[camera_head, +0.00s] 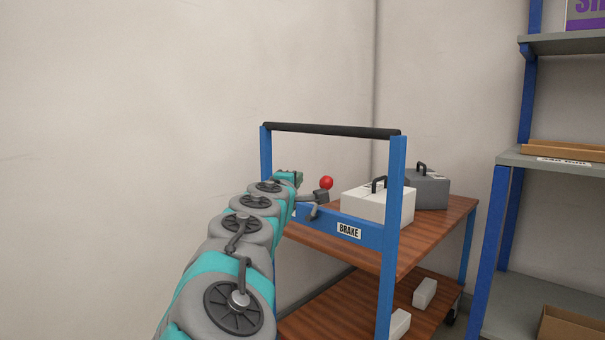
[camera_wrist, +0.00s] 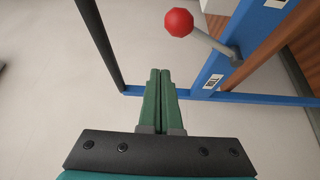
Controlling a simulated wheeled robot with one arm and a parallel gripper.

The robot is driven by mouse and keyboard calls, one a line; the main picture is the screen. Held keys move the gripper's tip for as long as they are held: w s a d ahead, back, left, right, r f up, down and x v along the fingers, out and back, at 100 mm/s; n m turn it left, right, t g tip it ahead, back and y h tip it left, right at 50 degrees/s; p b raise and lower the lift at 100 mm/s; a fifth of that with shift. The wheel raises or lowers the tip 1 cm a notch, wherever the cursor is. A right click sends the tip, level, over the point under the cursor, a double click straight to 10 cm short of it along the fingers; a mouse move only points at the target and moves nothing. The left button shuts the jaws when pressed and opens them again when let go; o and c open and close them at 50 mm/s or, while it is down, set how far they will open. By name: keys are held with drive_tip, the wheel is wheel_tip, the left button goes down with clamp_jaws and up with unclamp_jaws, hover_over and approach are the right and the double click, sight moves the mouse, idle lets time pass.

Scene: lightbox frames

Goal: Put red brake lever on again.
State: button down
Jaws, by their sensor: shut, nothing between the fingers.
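The red ball knob of the brake lever (camera_head: 326,183) shows just right of my gripper in the head view. In the wrist view the red knob (camera_wrist: 179,22) is at the top, on a grey rod that runs down to the right to a blue rail of the cart. My gripper (camera_wrist: 160,72) is shut and empty, its green fingers together below and left of the knob, apart from it. In the head view my gripper (camera_head: 298,177) is at the cart's handle end, partly hidden by my arm. A "BRAKE" label (camera_head: 349,230) is on the blue rail.
The cart (camera_head: 391,210) has blue posts, a black handle bar (camera_head: 330,130) and wooden shelves. A white case (camera_head: 377,205) and a grey case (camera_head: 430,190) stand on its top. White blocks lie on the lower shelf. A blue-post shelf rack (camera_head: 505,200) stands at right.

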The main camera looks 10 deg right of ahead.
drive_tip(key=shift+s+a+f, duration=0.25)
drive_tip(key=shift+s+a, duration=0.15)
drive_tip(key=shift+s, duration=0.35)
drive_tip(key=shift+s+a+f, duration=0.25)
drive_tip(key=shift+s+a, duration=0.1)
drive_tip(key=shift+s, duration=0.4)
drive_tip(key=shift+s+a+f, duration=0.25)
drive_tip(key=shift+s+a, duration=0.15)
drive_tip(key=shift+s, duration=0.35)
